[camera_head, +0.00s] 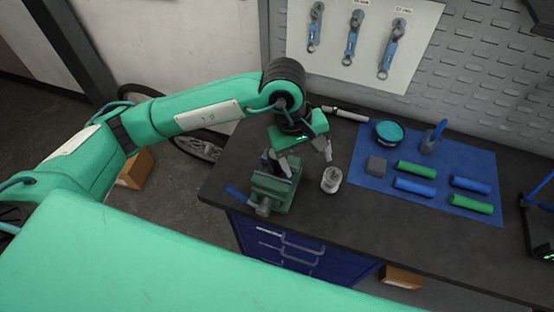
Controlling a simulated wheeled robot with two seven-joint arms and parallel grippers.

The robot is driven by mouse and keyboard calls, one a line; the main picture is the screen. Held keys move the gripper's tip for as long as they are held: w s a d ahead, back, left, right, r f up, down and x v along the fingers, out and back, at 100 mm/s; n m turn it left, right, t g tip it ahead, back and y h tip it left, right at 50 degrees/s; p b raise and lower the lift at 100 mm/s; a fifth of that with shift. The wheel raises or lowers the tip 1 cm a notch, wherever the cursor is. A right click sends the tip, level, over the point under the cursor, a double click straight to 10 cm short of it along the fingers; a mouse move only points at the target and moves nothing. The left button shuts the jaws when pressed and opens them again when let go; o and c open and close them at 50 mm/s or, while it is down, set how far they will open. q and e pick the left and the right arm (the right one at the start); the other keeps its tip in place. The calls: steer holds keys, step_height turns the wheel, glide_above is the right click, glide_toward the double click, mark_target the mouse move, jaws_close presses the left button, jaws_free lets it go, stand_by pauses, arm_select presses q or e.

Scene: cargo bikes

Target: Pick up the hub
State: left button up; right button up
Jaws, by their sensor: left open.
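The hub (331,180) appears to be the small silver-grey cylinder standing upright on the dark workbench (320,232), just right of the green vise. My left gripper (300,160) is open above the bench, its fingers pointing down. One finger is close to the vise, and the other is just above and left of the hub. The gripper looks empty. From this angle I cannot tell whether the right finger touches the hub. My right gripper does not show.
A green vise (271,187) sits at the bench's left end. Wrenches hang on the wall panel (360,40).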

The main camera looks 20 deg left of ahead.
mark_target(277, 161)
arm_select(q)
steer(key=w+a+y, duration=0.1)
steer(key=a, duration=0.1)
steer(key=w+a+t+y, duration=0.1)
steer(key=a, duration=0.1)
steer(key=w+a+r+y, duration=0.1)
steer(key=w+a+y, duration=0.1)
steer(key=a, duration=0.1)
steer(key=shift+t, duration=0.3)
steer(key=shift+w+a, duration=0.15)
steer(key=shift+a, duration=0.1)
steer(key=f+p, duration=0.1)
steer(key=f, duration=0.1)
steer(key=f+p, duration=0.1)
steer(key=f, duration=0.2)
steer(key=w+f+p, duration=0.1)
steer(key=f, duration=0.2)
steer(key=shift+a+f, duration=0.1)
steer(key=shift+a, duration=0.2)
steer(key=shift+f+p, duration=0.4)
steer(key=shift+p, duration=0.25)
step_height(277, 161, down, 4)
steer(key=p, duration=0.2)
steer(key=shift+r+p, duration=0.1)
steer(key=shift+p, duration=0.2)
steer(key=shift+w+a+f, duration=0.1)
steer(key=shift+w+f, duration=0.05)
steer(key=shift+f, duration=0.2)
steer(key=shift+c, duration=0.4)
